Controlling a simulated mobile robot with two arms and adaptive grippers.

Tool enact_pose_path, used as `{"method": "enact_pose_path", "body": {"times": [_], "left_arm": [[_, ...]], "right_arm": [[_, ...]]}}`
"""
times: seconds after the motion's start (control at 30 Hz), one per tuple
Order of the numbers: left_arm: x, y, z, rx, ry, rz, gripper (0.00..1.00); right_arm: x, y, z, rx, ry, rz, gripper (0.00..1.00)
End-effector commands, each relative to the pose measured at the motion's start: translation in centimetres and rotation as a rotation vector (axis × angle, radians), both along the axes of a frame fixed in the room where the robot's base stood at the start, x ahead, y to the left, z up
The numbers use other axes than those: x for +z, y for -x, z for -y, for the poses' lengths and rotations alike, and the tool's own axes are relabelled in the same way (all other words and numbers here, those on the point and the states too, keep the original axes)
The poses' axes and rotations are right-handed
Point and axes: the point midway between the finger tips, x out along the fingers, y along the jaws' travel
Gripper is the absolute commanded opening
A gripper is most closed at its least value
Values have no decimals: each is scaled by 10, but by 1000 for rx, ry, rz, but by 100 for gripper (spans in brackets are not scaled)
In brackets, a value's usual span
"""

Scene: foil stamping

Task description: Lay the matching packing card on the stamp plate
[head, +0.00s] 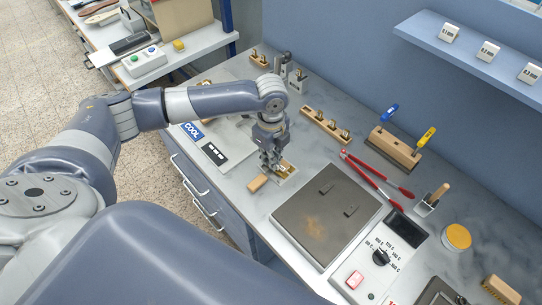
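My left gripper (272,163) points down over a small pale plate (284,178) on the bench, at a brass-and-wood piece (286,168). Its fingers are small and partly hide this piece, so I cannot tell whether they grip it. I cannot tell for sure which thing is the stamp plate. Three white labels (449,33), (488,51), (529,73) with small millimetre print stand on the blue shelf (470,60). No packing card is clearly recognisable. My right gripper is not in view.
A dark hotplate (318,222) with a dial box (378,262) lies right of the gripper. A "COOL" panel (205,150) is left.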

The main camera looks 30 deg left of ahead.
Motion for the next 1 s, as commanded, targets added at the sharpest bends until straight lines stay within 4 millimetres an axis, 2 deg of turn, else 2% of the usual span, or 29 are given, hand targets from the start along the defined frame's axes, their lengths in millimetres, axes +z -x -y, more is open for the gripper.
{"method": "enact_pose_path", "body": {"times": [0.1,0.2,0.23,0.53,0.67,0.77,1.0], "left_arm": [[0,0,0,0,0,0,0],[0,0,0,0,0,0,24],[0,0,0,0,0,0,28],[1,0,0,0,0,0,28],[9,-1,0,0,0,2,28],[24,-1,0,0,0,4,28],[76,-2,0,-1,1,5,28]], "right_arm": [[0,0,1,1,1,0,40],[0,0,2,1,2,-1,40],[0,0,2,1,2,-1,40],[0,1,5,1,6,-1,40],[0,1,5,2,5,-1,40],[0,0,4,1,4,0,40],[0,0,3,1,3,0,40]]}}
